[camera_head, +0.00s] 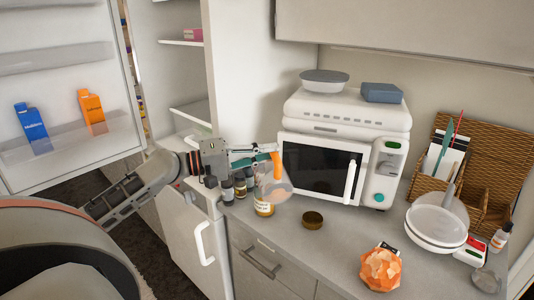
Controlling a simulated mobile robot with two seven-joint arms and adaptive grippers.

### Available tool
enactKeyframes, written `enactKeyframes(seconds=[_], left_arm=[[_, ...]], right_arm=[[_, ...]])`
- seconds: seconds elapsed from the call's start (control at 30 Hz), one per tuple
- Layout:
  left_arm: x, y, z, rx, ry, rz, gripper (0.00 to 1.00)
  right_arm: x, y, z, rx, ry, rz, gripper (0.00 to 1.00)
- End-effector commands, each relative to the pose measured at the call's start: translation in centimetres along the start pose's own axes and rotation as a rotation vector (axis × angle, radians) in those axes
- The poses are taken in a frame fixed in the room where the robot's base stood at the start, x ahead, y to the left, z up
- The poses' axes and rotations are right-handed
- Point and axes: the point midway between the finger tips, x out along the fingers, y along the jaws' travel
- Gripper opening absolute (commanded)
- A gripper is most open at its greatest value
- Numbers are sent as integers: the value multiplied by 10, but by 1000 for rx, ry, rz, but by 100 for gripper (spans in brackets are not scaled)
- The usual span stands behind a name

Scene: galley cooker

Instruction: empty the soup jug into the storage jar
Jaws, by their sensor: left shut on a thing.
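My left gripper (262,156) reaches in from the left and is shut on an upright orange part that looks like the handle of the clear soup jug (266,179). The jug is held above the counter; a pinkish-orange patch shows low on its right side. Just below stands a small glass jar with a pale label (264,209), probably the storage jar. It has amber colour inside, and the jug overlaps its top, so its mouth is hidden. I cannot tell whether anything flows between them. A round brown lid (312,219) lies on the counter to the right. My right gripper is not in view.
Small dark-capped jars (239,186) stand close left of the storage jar. A white microwave (322,168) stands behind. White bowls (437,222), a wicker rack (485,165) and an orange crumpled-looking object (381,269) are to the right. The fridge door (70,95) is open at left.

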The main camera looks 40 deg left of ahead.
Motion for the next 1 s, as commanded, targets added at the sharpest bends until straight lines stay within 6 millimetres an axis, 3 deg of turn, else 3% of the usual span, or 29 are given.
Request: enactKeyframes(seconds=[1.0], left_arm=[[0,-2,-8,-67,0,0,0]], right_arm=[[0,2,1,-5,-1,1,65]])
